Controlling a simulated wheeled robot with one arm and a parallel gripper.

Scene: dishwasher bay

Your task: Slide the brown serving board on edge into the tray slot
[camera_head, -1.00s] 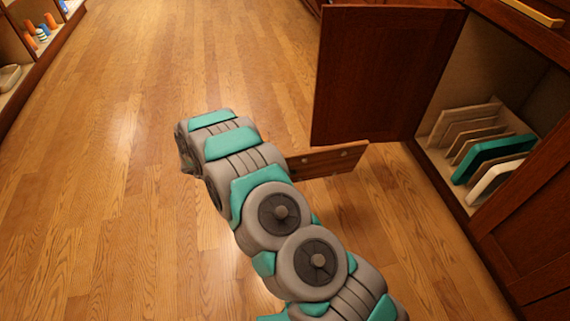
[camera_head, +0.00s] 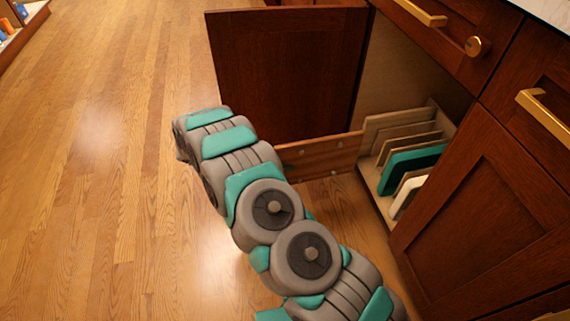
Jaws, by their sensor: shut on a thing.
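The brown serving board (camera_head: 320,155) stands on edge and juts to the right from behind my arm. Its left part is hidden by the arm links. My gripper's fingers are hidden behind the arm, so I do not see the grip itself. The tray (camera_head: 375,192) sits inside the open cabinet at the right, with several upright dividers or boards, a teal board (camera_head: 408,168) and a white board (camera_head: 407,196) in its slots. The brown board's right end appears close to the tray's left side in the picture; I cannot tell whether they touch.
The open cabinet door (camera_head: 285,75) stands behind the brown board. A closed cabinet front (camera_head: 490,220) with gold handles borders the tray on the right. Drawers (camera_head: 450,40) are above the opening. Wood floor (camera_head: 100,180) is clear on the left.

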